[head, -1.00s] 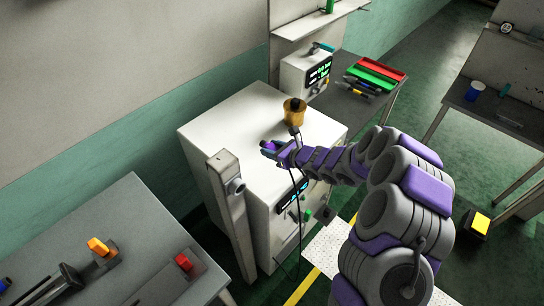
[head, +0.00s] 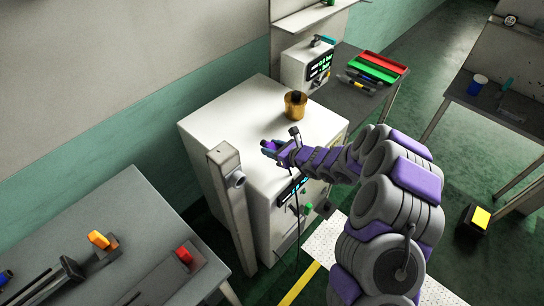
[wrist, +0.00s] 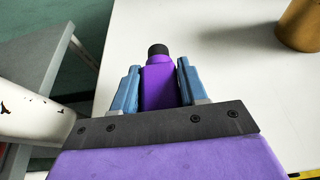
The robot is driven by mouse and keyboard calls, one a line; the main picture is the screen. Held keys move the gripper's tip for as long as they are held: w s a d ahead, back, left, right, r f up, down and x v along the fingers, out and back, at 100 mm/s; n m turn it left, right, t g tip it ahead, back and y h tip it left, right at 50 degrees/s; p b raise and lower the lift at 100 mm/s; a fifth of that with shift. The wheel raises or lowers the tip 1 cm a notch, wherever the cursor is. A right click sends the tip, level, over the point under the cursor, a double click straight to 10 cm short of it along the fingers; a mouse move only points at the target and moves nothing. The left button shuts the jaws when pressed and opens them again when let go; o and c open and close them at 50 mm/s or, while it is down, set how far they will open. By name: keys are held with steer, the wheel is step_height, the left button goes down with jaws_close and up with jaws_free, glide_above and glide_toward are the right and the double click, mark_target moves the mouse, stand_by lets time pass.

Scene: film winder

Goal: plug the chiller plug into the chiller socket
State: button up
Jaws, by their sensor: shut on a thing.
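My gripper (head: 268,148) is over the top of the white cabinet, near its front left. In the wrist view its blue fingers (wrist: 155,85) are shut on a purple plug (wrist: 160,84) with a black tip, which I take to be the chiller plug. The plug points away from my wrist. A round grey fitting (head: 237,180), which looks like the chiller socket, sits on the side of a pale upright post (head: 228,205), to the left of and below my gripper. The plug is apart from it. The fitting's opening is too small to make out.
The white cabinet (head: 222,125) has a lit display and knobs on its front. A gold pot (head: 296,106) stands on it, right of my gripper. A thin dark cable (head: 298,225) hangs in front. A grey bench (head: 125,205) is at the left.

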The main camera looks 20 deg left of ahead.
mark_target(273, 161)
steer(key=shift+f+b, duration=0.4)
steer(key=shift+f, duration=1.65)
steer(key=shift+f, duration=0.2)
steer(key=o, duration=1.1)
steer(key=shift+r, duration=0.1)
steer(key=p+v, duration=0.2)
steer(key=v, duration=1.5)
steer(key=shift+d+p, duration=0.25)
steer(key=shift+p, duration=0.05)
